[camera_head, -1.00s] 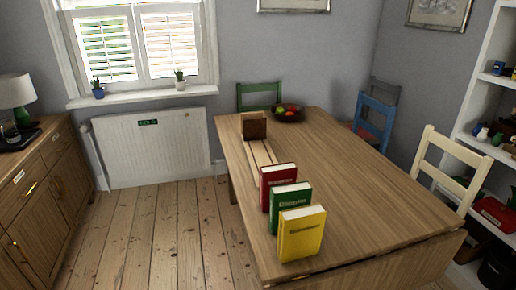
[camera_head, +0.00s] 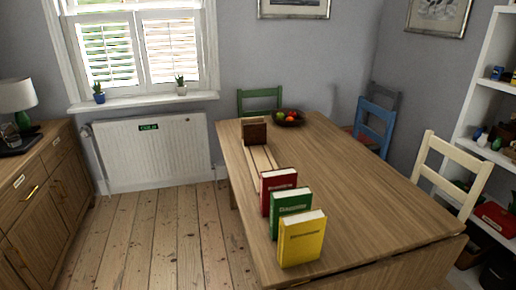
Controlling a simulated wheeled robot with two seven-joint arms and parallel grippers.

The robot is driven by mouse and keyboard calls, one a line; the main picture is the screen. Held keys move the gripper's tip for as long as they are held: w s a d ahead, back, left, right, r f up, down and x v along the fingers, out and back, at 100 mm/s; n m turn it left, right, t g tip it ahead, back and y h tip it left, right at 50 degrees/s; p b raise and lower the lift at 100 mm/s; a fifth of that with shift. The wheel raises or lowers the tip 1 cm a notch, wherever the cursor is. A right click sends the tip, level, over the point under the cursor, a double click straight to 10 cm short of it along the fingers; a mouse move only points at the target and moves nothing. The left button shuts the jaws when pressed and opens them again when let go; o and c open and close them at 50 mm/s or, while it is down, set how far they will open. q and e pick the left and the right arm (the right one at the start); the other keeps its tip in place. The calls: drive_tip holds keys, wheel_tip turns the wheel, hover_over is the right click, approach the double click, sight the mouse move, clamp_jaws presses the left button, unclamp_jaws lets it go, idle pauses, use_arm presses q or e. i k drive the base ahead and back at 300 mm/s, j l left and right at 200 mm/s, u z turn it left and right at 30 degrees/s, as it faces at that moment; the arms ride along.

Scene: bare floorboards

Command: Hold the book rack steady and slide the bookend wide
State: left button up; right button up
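The book rack (camera_head: 262,157) lies along the left side of the wooden table as two pale rails. A dark brown bookend (camera_head: 254,133) stands upright at its far end. The rack's near end is hidden behind the books. A red book (camera_head: 278,190), a green book (camera_head: 290,212) and a yellow book (camera_head: 302,240) stand upright in a row toward the table's near edge. Whether the red book touches the rack I cannot tell. Neither of my grippers is in view.
The table (camera_head: 370,200) is bare to the right of the books. A fruit bowl (camera_head: 289,119) sits at its far end. Chairs stand around it, including a cream chair (camera_head: 450,175) at the right. A wooden sideboard (camera_head: 45,195) is at the left, with open floorboards (camera_head: 160,240) between.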

sight(256, 134)
drive_tip(key=z, duration=0.4)
drive_tip(key=i+j+z, duration=0.1)
drive_tip(key=z, duration=0.3)
drive_tip(key=j+z, duration=0.15)
drive_tip(key=z, duration=0.25)
drive_tip(key=i+j+z, duration=0.2)
drive_tip(key=j+z, duration=0.15)
drive_tip(key=j, duration=0.3)
drive_tip(key=i+j+z, duration=0.15)
drive_tip(key=j+z, duration=0.25)
drive_tip(key=j, duration=0.35)
drive_tip(key=j+z, duration=0.35)
drive_tip(key=j, duration=0.35)
